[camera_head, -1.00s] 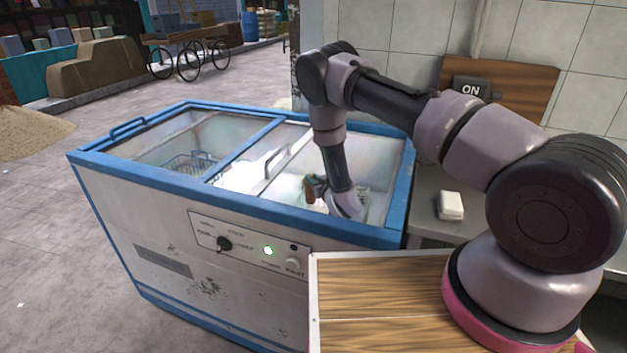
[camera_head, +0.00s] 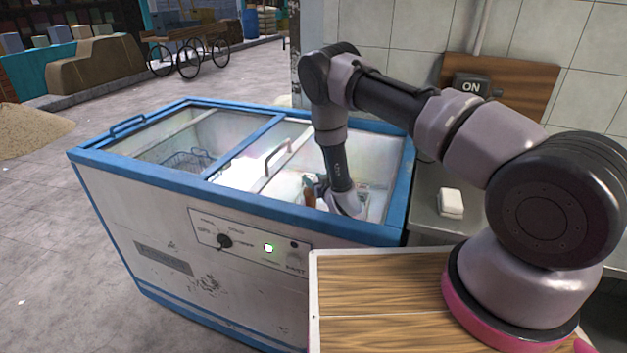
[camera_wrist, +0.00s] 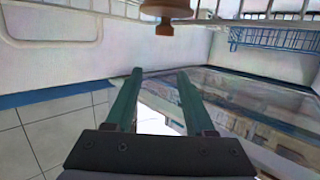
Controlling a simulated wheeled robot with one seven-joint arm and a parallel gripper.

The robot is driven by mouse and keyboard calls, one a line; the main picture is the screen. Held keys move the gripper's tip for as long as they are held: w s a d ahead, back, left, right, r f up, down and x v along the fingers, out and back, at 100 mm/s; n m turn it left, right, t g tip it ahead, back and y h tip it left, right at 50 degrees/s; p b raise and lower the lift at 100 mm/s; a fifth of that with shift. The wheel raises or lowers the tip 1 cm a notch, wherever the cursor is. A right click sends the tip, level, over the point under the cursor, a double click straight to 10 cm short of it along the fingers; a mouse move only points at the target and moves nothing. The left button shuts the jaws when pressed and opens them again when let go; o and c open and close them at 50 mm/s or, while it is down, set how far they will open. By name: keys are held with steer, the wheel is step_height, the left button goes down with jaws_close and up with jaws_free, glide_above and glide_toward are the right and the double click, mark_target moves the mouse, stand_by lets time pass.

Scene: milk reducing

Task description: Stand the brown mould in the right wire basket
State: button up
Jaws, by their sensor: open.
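The brown mould (camera_wrist: 166,14) is at the top of the wrist view, cut off by the picture edge. Its narrow stem and knob point toward my gripper (camera_wrist: 160,73). The two green fingers are apart with nothing between them, and the mould is beyond their tips. White wire bars (camera_wrist: 235,12) run on both sides of the mould; I cannot tell whether it stands inside them. In the head view my arm reaches into the right half of the freezer (camera_head: 240,205), and the fingers are not clear there. A small brown shape (camera_head: 309,196) shows beside my wrist.
A blue wire basket (camera_wrist: 275,38) hangs at right in the wrist view. A basket (camera_head: 188,160) also shows under the freezer's left glass. The freezer's blue rim (camera_head: 300,217) surrounds my arm closely. A white block (camera_head: 450,202) lies on the counter at right.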

steer(key=r+v, duration=0.1)
steer(key=v, duration=0.7)
steer(key=w+d+r+m+h, duration=0.2)
steer(key=w+d+r, duration=0.1)
steer(key=r, duration=0.6)
steer(key=w+d+r+m+g+h, duration=0.1)
steer(key=w+d+r+m, duration=0.15)
steer(key=r, duration=0.65)
steer(key=w+d+r+m+h, duration=0.2)
steer(key=w+d+r, duration=0.15)
steer(key=r, duration=0.45)
steer(key=s+d+r+m+g, duration=0.1)
steer(key=s+d+r, duration=0.25)
steer(key=r, duration=0.35)
steer(key=s+d+r+m+g, duration=0.1)
steer(key=s+d+r, duration=0.2)
steer(key=s+r, duration=0.3)
steer(key=s+d+r+g, duration=0.1)
steer(key=s+r, duration=0.2)
steer(key=s, duration=0.7)
steer(key=s+d+r+g, duration=0.2)
steer(key=s+r, duration=0.2)
steer(key=s, duration=0.6)
steer(key=s+d+r+g+y, duration=0.1)
steer(key=s+r, duration=0.2)
steer(key=s, duration=0.6)
steer(key=shift+s+d+r, duration=0.2)
steer(key=shift+s+r, duration=0.1)
steer(key=shift+s, duration=0.1)
